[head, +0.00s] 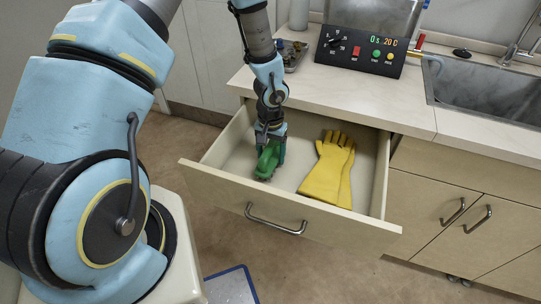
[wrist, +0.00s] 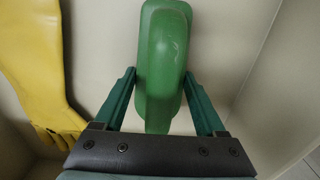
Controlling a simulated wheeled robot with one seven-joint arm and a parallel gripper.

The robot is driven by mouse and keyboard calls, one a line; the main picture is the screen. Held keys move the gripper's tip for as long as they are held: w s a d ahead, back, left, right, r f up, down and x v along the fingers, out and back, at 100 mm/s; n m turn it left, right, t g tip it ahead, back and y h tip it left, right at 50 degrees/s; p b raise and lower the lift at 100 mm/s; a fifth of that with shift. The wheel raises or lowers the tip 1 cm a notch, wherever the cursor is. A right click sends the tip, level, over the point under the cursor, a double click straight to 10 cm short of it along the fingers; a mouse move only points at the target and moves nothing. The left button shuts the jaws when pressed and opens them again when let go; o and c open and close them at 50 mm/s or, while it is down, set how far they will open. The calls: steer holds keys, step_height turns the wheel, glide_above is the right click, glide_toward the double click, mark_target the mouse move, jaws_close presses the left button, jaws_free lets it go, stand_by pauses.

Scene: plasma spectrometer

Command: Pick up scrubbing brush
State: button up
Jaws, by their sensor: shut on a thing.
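The green scrubbing brush (head: 267,160) is in the open drawer, toward its left side. In the wrist view the brush (wrist: 163,60) lies between the two fingers of my gripper (wrist: 160,85), and the fingers press on its sides. In the head view my gripper (head: 271,140) points down into the drawer and is shut on the brush. The brush's underside is hidden, and I cannot tell whether it touches the drawer floor.
The drawer (head: 320,222) is pulled out, with a metal handle on its front. Yellow gloves (head: 328,172) lie to the right of the brush; they also show in the wrist view (wrist: 35,60). The counter (head: 365,98) above holds a black control panel (head: 361,50) beside a sink (head: 490,90).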

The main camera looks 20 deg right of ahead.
steer(key=shift+r, duration=0.1)
step_height(320, 180, up, 10)
steer(key=shift+f+b, duration=0.1)
steer(key=shift+b, duration=0.55)
